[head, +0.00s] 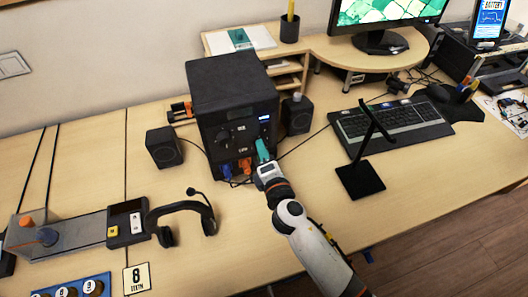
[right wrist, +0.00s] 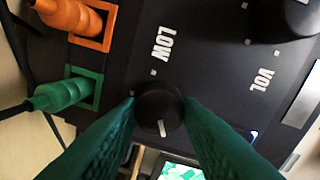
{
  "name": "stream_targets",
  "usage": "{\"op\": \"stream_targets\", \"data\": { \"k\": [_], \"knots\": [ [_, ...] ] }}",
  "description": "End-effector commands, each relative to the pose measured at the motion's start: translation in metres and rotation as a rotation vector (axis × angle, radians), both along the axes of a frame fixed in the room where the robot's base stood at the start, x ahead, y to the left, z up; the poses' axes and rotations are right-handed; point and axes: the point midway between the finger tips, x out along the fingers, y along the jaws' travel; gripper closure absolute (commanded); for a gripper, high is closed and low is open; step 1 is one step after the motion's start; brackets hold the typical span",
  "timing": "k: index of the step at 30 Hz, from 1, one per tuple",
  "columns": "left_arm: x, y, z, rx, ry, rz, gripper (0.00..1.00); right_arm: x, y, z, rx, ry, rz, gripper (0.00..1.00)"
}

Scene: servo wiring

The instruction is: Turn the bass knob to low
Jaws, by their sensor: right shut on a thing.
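The bass knob (right wrist: 158,108) is a round black knob on the black box's front panel, in the right wrist view. Its white pointer line lies on the side away from the printed word LOW (right wrist: 163,44). My right gripper (right wrist: 160,110) has its green fingers shut on the knob, one on each side. In the head view the right gripper (head: 262,150) reaches the lower right of the black box (head: 233,85); the knob is hidden behind it there. My left gripper is not in view.
A second knob (right wrist: 292,14) sits by the word VOL. Orange (right wrist: 70,15) and green (right wrist: 62,94) plugs are in sockets beside LOW. Small speakers (head: 163,147) flank the box. A headset (head: 182,215) and a black stand (head: 360,180) are on the table.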

Motion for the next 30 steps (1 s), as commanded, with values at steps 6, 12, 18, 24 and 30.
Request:
{"op": "stream_targets", "data": {
  "k": [6,12,18,24,30],
  "knots": [
    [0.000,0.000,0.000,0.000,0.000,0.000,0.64,0.000,0.000,-0.001,-0.001,0.002,-0.001,0.90],
    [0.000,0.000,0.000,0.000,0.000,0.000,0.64,0.000,0.000,-0.001,-0.001,0.002,-0.001,0.46],
    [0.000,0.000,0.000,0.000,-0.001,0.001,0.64,0.000,0.000,0.000,0.000,0.001,0.000,0.45],
    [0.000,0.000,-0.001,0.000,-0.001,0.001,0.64,-0.008,-0.002,-0.001,0.001,0.001,0.000,0.45],
    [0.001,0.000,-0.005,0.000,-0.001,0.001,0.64,-0.044,-0.012,-0.001,0.000,0.004,0.002,0.45]
  ]
}}
